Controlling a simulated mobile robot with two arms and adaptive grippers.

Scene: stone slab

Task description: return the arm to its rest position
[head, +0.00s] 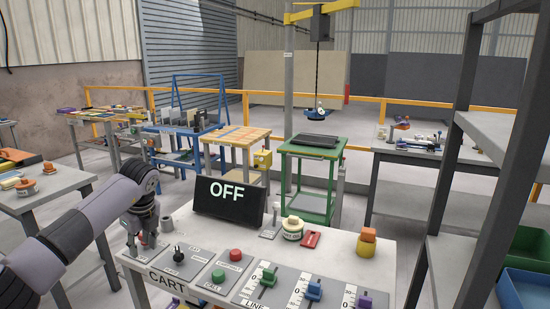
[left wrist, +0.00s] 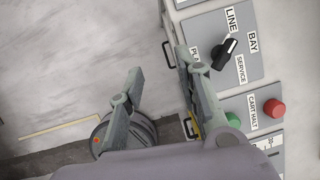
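My left gripper (head: 141,243) hangs fingers down at the left edge of the control table (head: 340,255) in the head view. In the left wrist view its two fingers (left wrist: 160,72) are spread apart with nothing between them. One finger overlaps the panel's edge in that picture; I cannot tell whether it touches. The black selector knob (head: 178,253) is just right of the gripper, and it also shows in the left wrist view (left wrist: 224,54). My right gripper is not in view.
The panel carries a green button (head: 218,276), a red button (head: 235,255) and sliders with green, blue (head: 314,289) and purple handles. A black display (head: 229,201) reads OFF. A grey table (head: 45,190) stands left of my arm. Dark shelving (head: 490,140) rises at the right.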

